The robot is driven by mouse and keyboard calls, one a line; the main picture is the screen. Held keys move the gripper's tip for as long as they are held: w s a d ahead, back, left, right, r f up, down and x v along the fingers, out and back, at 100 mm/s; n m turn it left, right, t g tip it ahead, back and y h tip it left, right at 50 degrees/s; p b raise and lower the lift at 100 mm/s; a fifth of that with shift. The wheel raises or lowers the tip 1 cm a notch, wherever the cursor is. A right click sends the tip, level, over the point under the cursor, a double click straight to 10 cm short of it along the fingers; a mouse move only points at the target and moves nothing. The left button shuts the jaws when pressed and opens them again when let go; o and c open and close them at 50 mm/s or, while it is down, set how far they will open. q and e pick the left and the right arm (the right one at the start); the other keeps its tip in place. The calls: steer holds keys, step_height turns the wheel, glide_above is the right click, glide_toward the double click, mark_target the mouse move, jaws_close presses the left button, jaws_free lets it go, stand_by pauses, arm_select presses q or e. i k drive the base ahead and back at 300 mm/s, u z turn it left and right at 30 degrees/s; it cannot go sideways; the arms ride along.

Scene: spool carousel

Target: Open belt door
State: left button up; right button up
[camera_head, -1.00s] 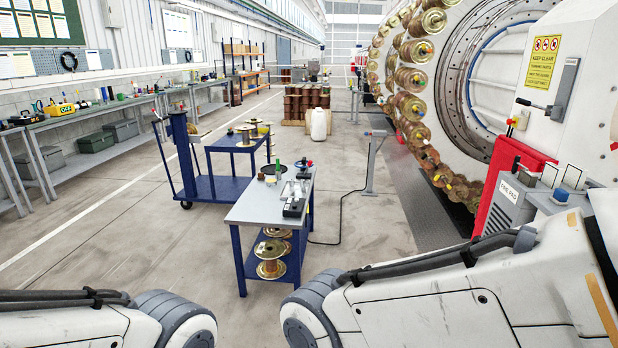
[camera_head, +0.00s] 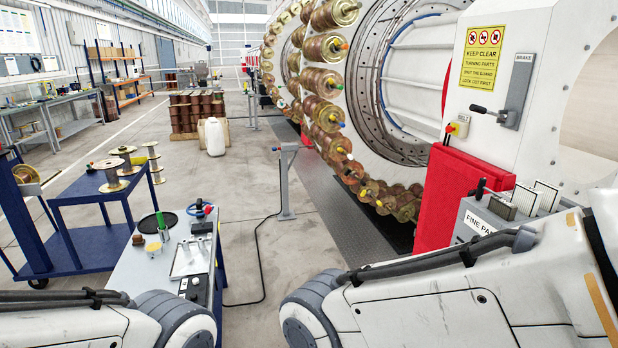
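The white machine housing (camera_head: 560,112) stands at the right, with a brake lever (camera_head: 492,114) on its face and a yellow warning sign (camera_head: 482,57) beside it. A red panel or cover (camera_head: 448,195) sits low against the housing. A grey box labelled "FINE PA..." (camera_head: 483,228) stands in front of it, partly hidden by my arm. No part is clearly marked as the belt door, and I cannot tell which panel it is. My two arms show only as links along the bottom edge. Neither gripper is in view.
A grey-topped table (camera_head: 150,270) with small tools is close at lower left. A blue cart (camera_head: 80,215) with spools stands behind it. A grey post (camera_head: 286,180) with a trailing cable stands mid-floor. The spool carousel (camera_head: 325,85) fills the right background.

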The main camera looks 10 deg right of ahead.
mark_target(449, 179)
steer(key=z, duration=0.65)
steer(key=i, duration=1.6)
steer(key=z, duration=0.6)
steer(key=i, duration=1.15)
steer(key=u, duration=0.1)
